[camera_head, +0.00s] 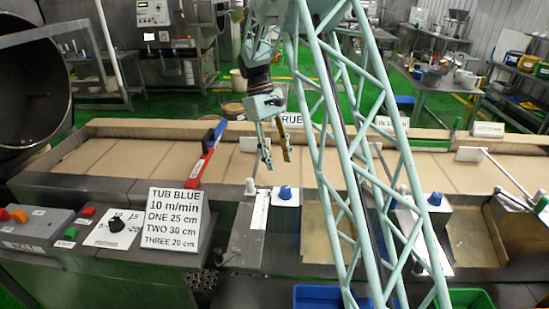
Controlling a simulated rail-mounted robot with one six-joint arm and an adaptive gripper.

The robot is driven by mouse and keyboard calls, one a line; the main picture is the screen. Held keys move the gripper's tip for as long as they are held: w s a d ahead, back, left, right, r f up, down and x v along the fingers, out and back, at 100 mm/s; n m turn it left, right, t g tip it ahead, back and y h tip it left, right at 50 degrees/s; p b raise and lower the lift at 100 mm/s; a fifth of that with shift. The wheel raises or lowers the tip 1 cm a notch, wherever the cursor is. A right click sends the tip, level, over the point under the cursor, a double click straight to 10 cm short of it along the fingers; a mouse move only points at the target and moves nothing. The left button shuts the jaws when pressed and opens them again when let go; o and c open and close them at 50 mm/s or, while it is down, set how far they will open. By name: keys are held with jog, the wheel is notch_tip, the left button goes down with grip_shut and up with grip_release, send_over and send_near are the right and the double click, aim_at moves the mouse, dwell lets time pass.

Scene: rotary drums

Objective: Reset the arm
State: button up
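My gripper (277,165) hangs from the pale green lattice arm and points down above the brown belt (225,163). Its two fingers are spread apart, and nothing shows between them. It is right of the red and blue paddle (207,152) and above the panel with the white and blue knobs. My lattice arm crosses the middle of the view and hides part of the belt and the signs behind it.
A sign reading TUB BLUE (172,219) stands at the front left by a control box (35,228) with coloured buttons. Blue (318,297) and green (468,299) tubs sit at the front bottom. A dark drum (32,95) is at left. Side tables (437,88) stand behind.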

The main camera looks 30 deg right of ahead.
dwell(0.3)
jog(key=s+a+r+m+t+b, duration=0.1)
jog(key=s+a+r+t+b, duration=0.15)
jog(key=s+a+r, duration=0.55)
jog(key=s+a+r+t+b, duration=0.2)
jog(key=s+a+r+b, duration=0.15)
jog(key=s+r, duration=0.75)
jog(key=s+a+f+t+b, duration=0.1)
jog(key=s+a, duration=0.1)
jog(key=s, duration=0.7)
jog(key=s+a+f+m+t+b, duration=0.1)
jog(key=s+a+f, duration=0.1)
jog(key=s, duration=0.7)
jog(key=s+a+f+t+y+b, duration=0.1)
jog(key=s+a+b, duration=0.1)
jog(key=s, duration=0.7)
jog(key=shift+s+a+f+m+t, duration=0.25)
jog(key=shift+s+a+m+t, duration=0.15)
jog(key=shift+a, duration=0.35)
jog(key=shift+r, duration=0.15)
dwell(0.7)
notch_tip(320, 180, up, 6)
jog(key=p, duration=0.6)
jog(key=shift+p, duration=0.3)
